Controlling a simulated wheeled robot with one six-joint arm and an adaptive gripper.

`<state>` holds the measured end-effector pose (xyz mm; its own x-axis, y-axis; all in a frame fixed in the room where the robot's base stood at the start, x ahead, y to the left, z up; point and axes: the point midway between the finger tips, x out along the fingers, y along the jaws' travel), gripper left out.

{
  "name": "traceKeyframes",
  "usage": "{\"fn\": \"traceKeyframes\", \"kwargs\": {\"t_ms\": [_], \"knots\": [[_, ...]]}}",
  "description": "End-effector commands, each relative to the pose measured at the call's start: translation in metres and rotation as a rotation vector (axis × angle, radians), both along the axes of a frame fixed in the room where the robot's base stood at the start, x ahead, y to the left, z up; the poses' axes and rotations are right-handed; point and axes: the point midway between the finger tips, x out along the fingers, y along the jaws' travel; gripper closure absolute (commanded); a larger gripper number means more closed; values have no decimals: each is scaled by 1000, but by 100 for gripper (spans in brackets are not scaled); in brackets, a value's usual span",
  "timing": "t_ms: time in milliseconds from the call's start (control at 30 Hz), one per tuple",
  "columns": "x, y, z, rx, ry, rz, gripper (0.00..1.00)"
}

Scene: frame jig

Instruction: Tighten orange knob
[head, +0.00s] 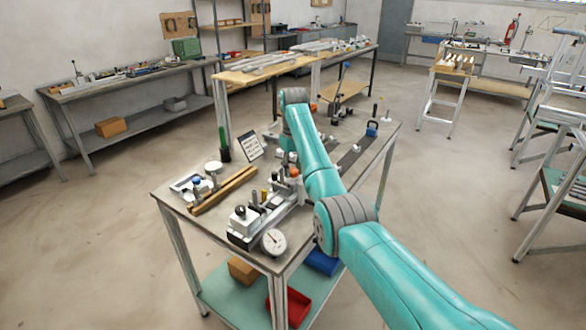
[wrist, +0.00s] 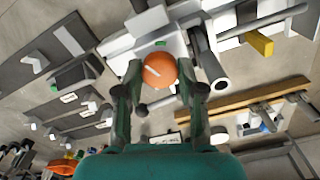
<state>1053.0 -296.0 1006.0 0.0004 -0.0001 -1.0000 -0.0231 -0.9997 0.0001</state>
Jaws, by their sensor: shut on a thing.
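The orange knob (wrist: 160,70) is round with a short white mark on its face, in the upper middle of the wrist view. It sits at a pale metal fixture (wrist: 148,42) with a small green mark beside the knob. My gripper (wrist: 160,76) has one dark green finger on each side of the knob and is shut on it. In the head view the orange knob (head: 294,172) shows small beside my arm, above the fixture on the workbench (head: 178,210). My gripper is mostly hidden behind my arm there.
A grey tube (wrist: 210,65) lies close to the right finger, with a yellow block (wrist: 259,42) farther right. Wooden rails (head: 222,190) and a round dial gauge (head: 273,242) are on the bench near the fixture. Floor around the bench is open.

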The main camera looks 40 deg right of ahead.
Motion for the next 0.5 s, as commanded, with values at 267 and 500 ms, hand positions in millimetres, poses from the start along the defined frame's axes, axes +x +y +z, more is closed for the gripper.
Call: {"fn": "traceKeyframes", "kwargs": {"t_ms": [267,500], "knots": [[-1,0,-1,0,2,-263,96],[-1,0,-1,0,2,-479,96]]}}
